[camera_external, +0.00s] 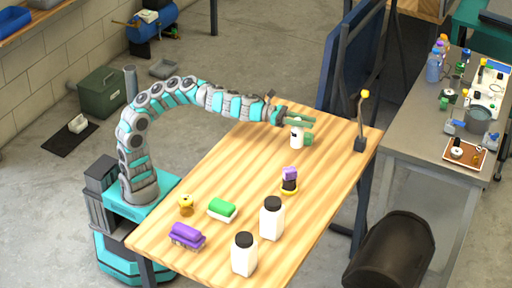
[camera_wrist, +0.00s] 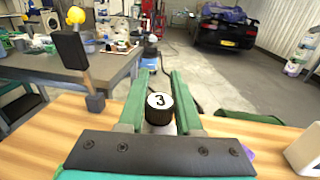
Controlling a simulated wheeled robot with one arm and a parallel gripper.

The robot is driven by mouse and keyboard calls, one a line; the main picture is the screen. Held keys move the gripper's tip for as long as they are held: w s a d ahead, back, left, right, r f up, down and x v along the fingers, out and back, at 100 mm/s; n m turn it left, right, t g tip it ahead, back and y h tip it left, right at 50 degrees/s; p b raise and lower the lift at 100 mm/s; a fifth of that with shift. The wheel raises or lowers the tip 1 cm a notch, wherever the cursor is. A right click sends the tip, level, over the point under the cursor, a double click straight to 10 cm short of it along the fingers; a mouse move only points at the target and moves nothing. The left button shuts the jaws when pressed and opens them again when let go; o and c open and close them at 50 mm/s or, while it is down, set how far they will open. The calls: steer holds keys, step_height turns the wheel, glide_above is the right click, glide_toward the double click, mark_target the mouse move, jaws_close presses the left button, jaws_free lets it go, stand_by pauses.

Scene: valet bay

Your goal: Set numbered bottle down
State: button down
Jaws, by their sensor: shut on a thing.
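My gripper (camera_external: 300,119) reaches over the far end of the wooden table, its green fingers shut on a small white bottle (camera_external: 296,139). In the wrist view the bottle's black cap (camera_wrist: 158,106), with a white disc marked 3, sits between the two fingers (camera_wrist: 160,90). The bottle looks upright; its lower part is mostly hidden in the wrist view. I cannot tell whether its base touches the table. Two larger white bottles with black caps, one (camera_external: 271,222) behind the other (camera_external: 244,258), stand at the near end; no numbers are readable on them.
A green item (camera_external: 309,140) is close beside the held bottle. A black stand with a yellow top (camera_external: 360,140) is at the far right corner. A purple-topped item (camera_external: 290,180), green-white brush (camera_external: 222,210), purple brush (camera_external: 187,236) and yellow item (camera_external: 186,204) lie nearer. The middle left tabletop is clear.

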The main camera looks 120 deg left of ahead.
steer(key=shift+s+a+f+n+y+b, duration=0.3)
steer(key=shift+s+a+n+y, duration=0.15)
steer(key=shift+s+y, duration=0.2)
steer(key=shift+s+a+r, duration=0.15)
steer(key=shift+s+a, duration=0.05)
steer(key=s+a+n+g+y+b, duration=0.35)
steer(key=s+y, duration=0.25)
steer(key=s, duration=0.5)
steer(key=s+a+n+g+y+b, duration=0.3)
steer(key=s+a+n+g+y, duration=0.2)
steer(key=s, duration=0.5)
step_height(320, 180, down, 9)
steer(key=b, duration=0.1)
steer(key=shift+s+a+r+n, duration=0.2)
steer(key=shift+s+a+n, duration=0.1)
steer(key=shift+f+b, duration=0.2)
steer(key=shift+b, duration=0.2)
